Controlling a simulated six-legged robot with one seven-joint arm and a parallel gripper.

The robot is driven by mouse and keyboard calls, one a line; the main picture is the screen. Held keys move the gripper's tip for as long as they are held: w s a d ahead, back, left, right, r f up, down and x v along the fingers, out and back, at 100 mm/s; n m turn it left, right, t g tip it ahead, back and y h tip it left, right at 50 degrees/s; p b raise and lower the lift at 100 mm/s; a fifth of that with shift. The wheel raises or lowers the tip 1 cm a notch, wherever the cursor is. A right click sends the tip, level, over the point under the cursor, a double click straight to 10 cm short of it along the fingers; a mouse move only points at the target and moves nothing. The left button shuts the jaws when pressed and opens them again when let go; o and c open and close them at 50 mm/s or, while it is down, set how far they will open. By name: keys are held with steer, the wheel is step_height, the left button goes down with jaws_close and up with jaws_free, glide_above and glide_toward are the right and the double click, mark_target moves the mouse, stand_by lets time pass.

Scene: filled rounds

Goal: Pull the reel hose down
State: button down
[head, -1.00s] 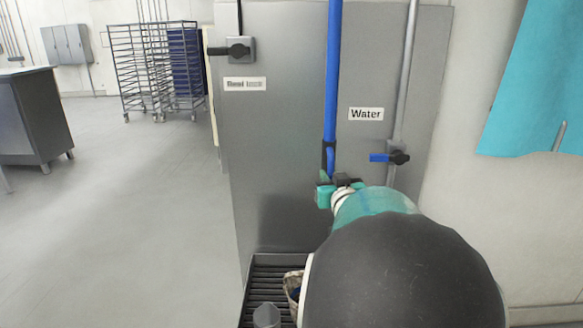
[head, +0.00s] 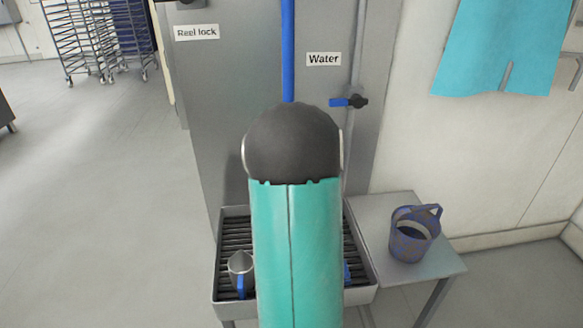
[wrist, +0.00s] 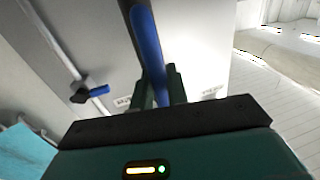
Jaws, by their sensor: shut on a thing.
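The blue reel hose (head: 288,50) hangs straight down in front of the grey metal panel in the head view. Its lower part is hidden behind my arm. In the wrist view my gripper (wrist: 157,82) has its two dark green fingers on either side of the blue hose (wrist: 148,42), shut on it. A dark strip runs along the hose there. My gripper itself is hidden behind my arm in the head view.
A water valve with blue handle (head: 348,102) is right of the hose. A slatted drain tray (head: 226,212) holds a grey jug (head: 240,266). A side table (head: 440,262) carries a blue-grey bucket (head: 408,246). A turquoise cloth (head: 490,45) hangs right.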

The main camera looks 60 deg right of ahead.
steer(key=shift+f, duration=0.1)
steer(key=c, duration=1.4)
jaws_free()
steer(key=shift+c, duration=0.2)
steer(key=shift+s+a, duration=0.1)
